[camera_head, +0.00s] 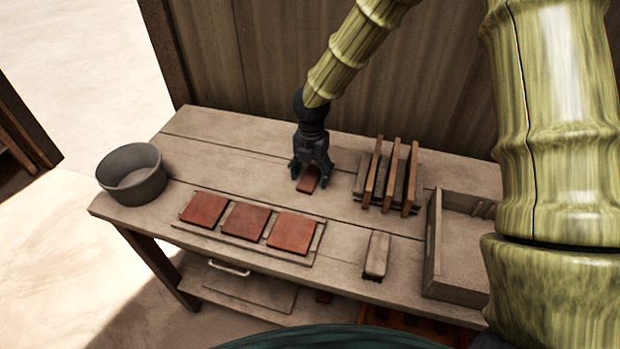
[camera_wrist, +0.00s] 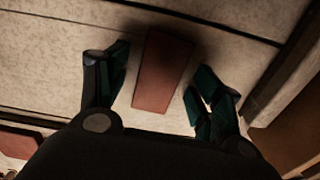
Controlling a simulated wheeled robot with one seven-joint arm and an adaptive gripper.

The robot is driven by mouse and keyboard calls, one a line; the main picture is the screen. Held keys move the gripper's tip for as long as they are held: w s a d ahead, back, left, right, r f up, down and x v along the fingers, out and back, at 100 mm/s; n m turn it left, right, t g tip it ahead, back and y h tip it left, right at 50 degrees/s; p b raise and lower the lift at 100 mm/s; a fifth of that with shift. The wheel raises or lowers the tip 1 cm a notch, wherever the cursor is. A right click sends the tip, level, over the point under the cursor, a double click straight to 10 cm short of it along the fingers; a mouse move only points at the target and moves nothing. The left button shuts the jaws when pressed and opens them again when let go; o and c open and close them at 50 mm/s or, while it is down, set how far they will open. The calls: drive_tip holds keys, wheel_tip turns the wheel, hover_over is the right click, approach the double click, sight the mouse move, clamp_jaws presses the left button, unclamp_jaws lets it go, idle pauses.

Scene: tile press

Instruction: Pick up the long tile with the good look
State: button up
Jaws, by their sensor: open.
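A long narrow red tile (camera_head: 308,183) lies flat on the table near its back, left of the rack. My gripper (camera_head: 309,176) is pointed down right over it, and its fingers hide part of the tile in the head view. In the wrist view, the long tile (camera_wrist: 163,70) lies between the two open fingers of my gripper (camera_wrist: 160,92), with a gap on each side. Its surface looks plain and even there. I cannot tell how high the fingertips are above the table.
Three square red tiles (camera_head: 246,221) lie on a board at the front. A slotted rack (camera_head: 366,179) holding upright tiles stands just right of my gripper. A wooden block (camera_head: 377,255), an open wooden box (camera_head: 434,246) and a grey bowl (camera_head: 133,176) are also on the table.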

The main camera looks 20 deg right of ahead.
drive_tip(key=shift+c, duration=0.2)
drive_tip(key=c, duration=1.1)
drive_tip(key=shift+r, duration=0.1)
